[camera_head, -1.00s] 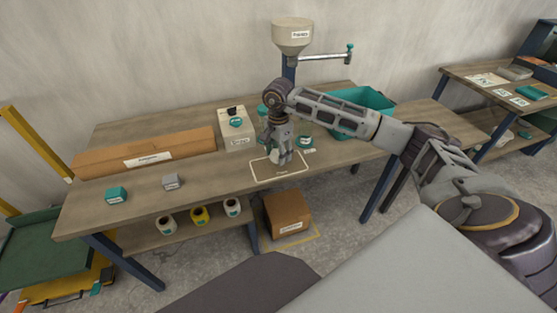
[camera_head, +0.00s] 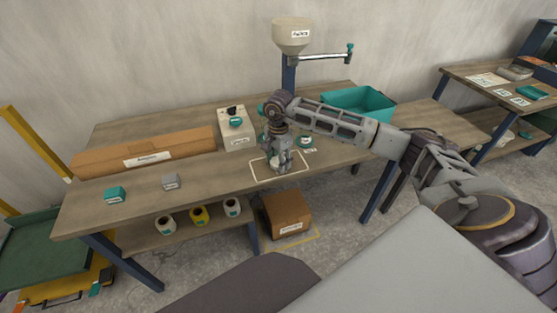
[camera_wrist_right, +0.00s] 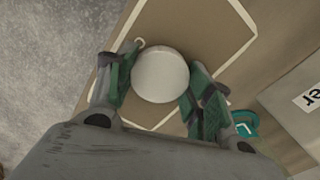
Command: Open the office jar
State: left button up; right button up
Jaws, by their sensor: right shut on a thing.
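The jar shows from above in the right wrist view as a round white top (camera_wrist_right: 160,75), with a small pale ring at its upper left edge. It stands inside a pale outlined rectangle on the wooden table. My right gripper (camera_wrist_right: 157,88) points down with one green-padded finger on each side of the white top, shut on it. In the head view my right gripper (camera_head: 279,168) is over the outlined rectangle (camera_head: 256,172) and mostly hides the jar. The jar's lower body is hidden. My left gripper is not in view.
A grey dispenser box (camera_head: 238,138) and a teal bin (camera_head: 360,101) stand behind. A long cardboard box (camera_head: 150,152) lies at left. The table front between the blocks and the gripper is clear.

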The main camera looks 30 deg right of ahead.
aim_at(278, 162)
jog(key=o, duration=1.1)
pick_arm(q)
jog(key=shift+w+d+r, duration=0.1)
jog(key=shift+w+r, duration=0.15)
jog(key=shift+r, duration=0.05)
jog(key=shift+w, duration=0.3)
pick_arm(e)
jog(key=shift+r, duration=0.1)
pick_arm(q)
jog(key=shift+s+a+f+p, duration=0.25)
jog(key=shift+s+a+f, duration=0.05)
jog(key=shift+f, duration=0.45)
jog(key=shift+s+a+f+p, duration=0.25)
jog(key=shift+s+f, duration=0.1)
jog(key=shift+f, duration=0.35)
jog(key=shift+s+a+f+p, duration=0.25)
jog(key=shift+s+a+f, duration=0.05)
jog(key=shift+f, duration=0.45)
pick_arm(e)
jog(key=shift+r, duration=6.05)
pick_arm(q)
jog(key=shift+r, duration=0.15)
